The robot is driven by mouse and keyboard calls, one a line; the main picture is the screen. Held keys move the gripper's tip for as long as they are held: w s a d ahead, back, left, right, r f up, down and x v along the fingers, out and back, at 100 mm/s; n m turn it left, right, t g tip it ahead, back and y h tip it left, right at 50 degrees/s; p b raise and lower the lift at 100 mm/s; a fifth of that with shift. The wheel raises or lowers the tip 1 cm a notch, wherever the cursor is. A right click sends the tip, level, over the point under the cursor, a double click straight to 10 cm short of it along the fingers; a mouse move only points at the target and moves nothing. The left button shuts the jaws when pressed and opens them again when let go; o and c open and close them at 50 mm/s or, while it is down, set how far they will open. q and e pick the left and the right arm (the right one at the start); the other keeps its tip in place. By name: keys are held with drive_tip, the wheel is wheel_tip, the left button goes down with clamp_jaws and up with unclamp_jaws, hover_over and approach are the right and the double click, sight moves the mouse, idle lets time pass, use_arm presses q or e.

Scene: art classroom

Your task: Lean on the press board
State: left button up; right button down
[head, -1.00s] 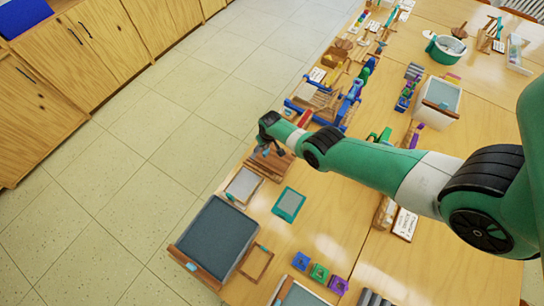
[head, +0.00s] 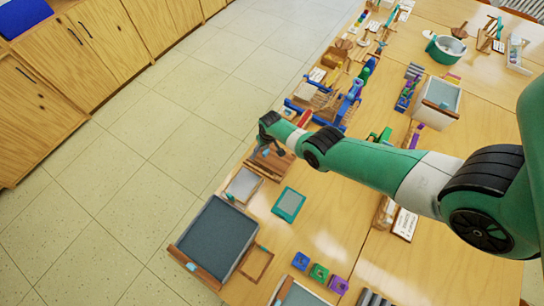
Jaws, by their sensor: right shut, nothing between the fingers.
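My right gripper (head: 266,149) is at the end of the green arm that comes in from the right. It is shut, fingers down, over a small brown wooden board (head: 277,164) near the table's left edge. This may be the press board; I cannot be sure. The gripper and wrist hide part of the board, and I cannot tell whether the fingertips touch it. My left gripper is not in view.
A grey panel in a wooden frame (head: 243,185), a teal-framed panel (head: 289,204) and a large dark board (head: 214,240) lie nearer on the table. Blue frames (head: 352,100) and other tools crowd the table beyond the wrist. Open floor (head: 150,180) lies left.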

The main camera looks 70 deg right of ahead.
drive_tip(key=shift+f+b, duration=0.85)
idle(0.5)
drive_tip(key=shift+s+f, duration=0.15)
idle(2.0)
wheel_tip(320, 180, up, 7)
drive_tip(key=p, duration=0.7)
idle(0.5)
